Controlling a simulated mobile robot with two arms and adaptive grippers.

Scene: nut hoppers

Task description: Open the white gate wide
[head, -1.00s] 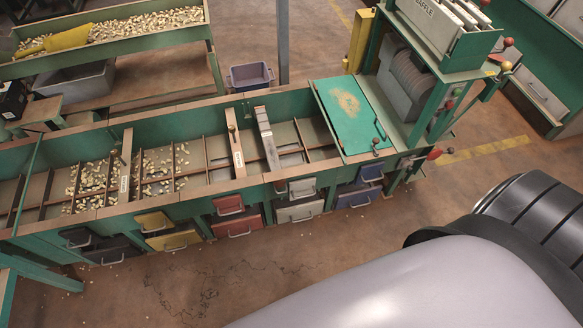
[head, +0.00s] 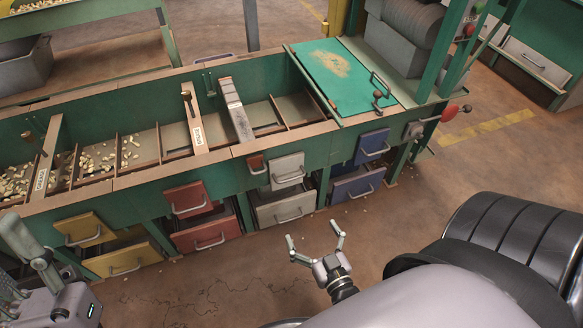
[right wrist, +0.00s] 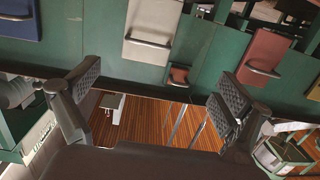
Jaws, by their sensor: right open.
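The white gate (head: 287,169) is a small pale plate with a bar handle on the front of the long green bench. It sits above a white drawer (head: 283,206). In the right wrist view, the white gate (right wrist: 152,32) is near the top, with its dark handle across it. My right gripper (head: 313,236) is open and empty in front of the bench, below and apart from the gate. In the right wrist view its two dark pads (right wrist: 155,93) are wide apart with nothing between them. My left gripper (head: 22,240) is partly cut off at the left edge; its jaws are unclear.
Blue gate (head: 372,146) and blue drawer (head: 357,185) are to the right, red gate (head: 187,198) and yellow gate (head: 83,229) to the left. A red-knobbed lever (head: 448,113) sticks out at the right. The floor in front is open.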

